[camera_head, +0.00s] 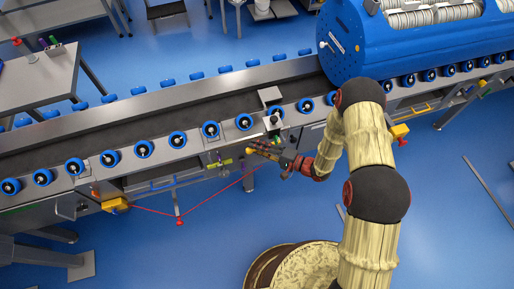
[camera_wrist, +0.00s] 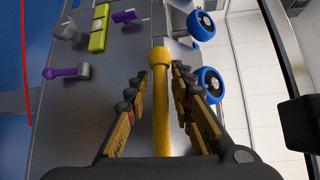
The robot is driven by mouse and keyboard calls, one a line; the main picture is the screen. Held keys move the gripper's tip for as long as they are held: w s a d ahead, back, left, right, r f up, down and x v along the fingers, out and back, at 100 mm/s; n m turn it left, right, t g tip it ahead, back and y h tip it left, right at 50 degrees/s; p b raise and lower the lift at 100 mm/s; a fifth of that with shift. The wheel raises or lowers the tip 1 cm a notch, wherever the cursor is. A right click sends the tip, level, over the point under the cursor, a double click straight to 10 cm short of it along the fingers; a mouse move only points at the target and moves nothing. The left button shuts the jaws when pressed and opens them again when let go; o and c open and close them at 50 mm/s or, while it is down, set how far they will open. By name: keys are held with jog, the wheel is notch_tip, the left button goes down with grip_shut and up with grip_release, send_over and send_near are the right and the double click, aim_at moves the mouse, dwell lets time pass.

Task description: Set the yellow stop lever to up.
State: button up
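The yellow stop lever (camera_wrist: 161,110) is a round bar with a ball knob at its far end, in the middle of the wrist view. My gripper (camera_wrist: 161,85) is open, with one finger on each side of the bar and a gap to each. The lever's lower end is hidden behind the gripper body. In the head view my gripper (camera_head: 262,148) is at the conveyor's near side, just below the roller row.
Blue rollers (camera_wrist: 211,82) stand close to the right of the gripper. A yellow-green block (camera_wrist: 99,28) and a purple lever (camera_wrist: 66,72) are on the panel to the left. A red cord (camera_head: 215,196) hangs along the conveyor (camera_head: 150,115). A blue drum (camera_head: 385,45) stands at upper right.

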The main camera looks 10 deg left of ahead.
grip_shut()
jog(key=shift+d+f, duration=0.1)
dwell(0.6)
